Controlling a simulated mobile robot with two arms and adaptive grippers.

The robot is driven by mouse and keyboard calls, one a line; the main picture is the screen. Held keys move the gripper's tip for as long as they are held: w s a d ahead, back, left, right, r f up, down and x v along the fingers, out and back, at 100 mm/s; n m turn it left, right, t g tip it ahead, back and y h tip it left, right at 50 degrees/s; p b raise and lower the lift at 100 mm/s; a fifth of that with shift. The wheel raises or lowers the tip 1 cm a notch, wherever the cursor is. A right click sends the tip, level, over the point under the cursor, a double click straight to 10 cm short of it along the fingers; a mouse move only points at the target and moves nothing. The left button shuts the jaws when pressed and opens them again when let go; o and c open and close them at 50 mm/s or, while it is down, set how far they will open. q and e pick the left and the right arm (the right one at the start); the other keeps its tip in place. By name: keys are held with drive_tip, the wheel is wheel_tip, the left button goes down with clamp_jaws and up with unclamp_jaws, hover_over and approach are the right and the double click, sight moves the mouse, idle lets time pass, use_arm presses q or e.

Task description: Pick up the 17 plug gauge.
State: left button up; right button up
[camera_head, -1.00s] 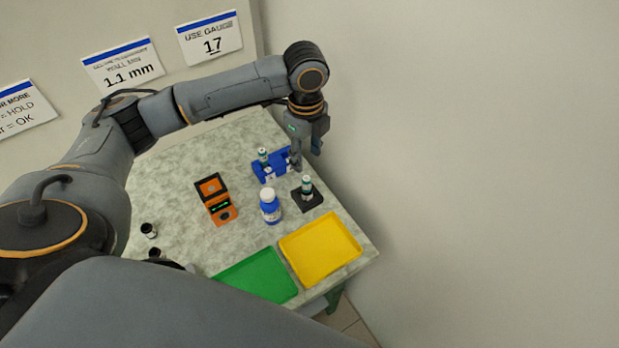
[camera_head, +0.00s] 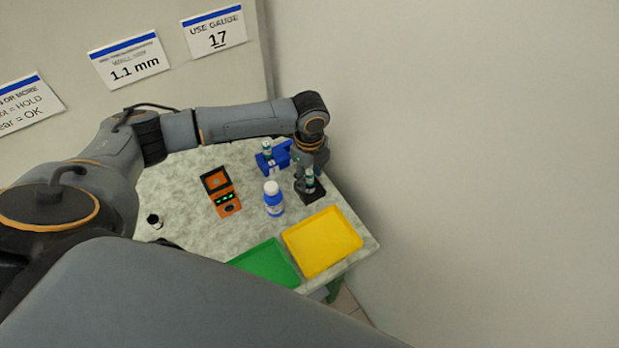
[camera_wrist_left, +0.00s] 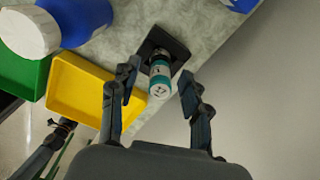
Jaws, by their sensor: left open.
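A teal and dark plug gauge (camera_head: 309,182) stands upright in a black square base (camera_head: 317,195) on the table's right side. Its marking is too small to read in the head view. In the left wrist view the gauge (camera_wrist_left: 160,78) shows its pale marked top, which I cannot read surely, above the black base (camera_wrist_left: 163,42). My left gripper (camera_head: 307,178) is open and points down at this gauge. In the left wrist view its fingers (camera_wrist_left: 160,84) are apart on either side of the gauge, not visibly touching it.
A blue holder (camera_head: 270,163) with another teal-topped gauge (camera_head: 266,148) stands behind. A blue bottle (camera_head: 274,203) with a white cap, an orange device (camera_head: 220,192), a yellow tray (camera_head: 322,243) and a green tray (camera_head: 268,262) are nearby. A wall sign (camera_head: 214,33) reads "USE GAUGE 17".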

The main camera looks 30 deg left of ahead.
use_arm(q)
drive_tip(key=c, duration=0.8)
clamp_jaws()
use_arm(e)
drive_tip(key=shift+w+d, duration=0.35)
drive_tip(key=shift+w, duration=0.45)
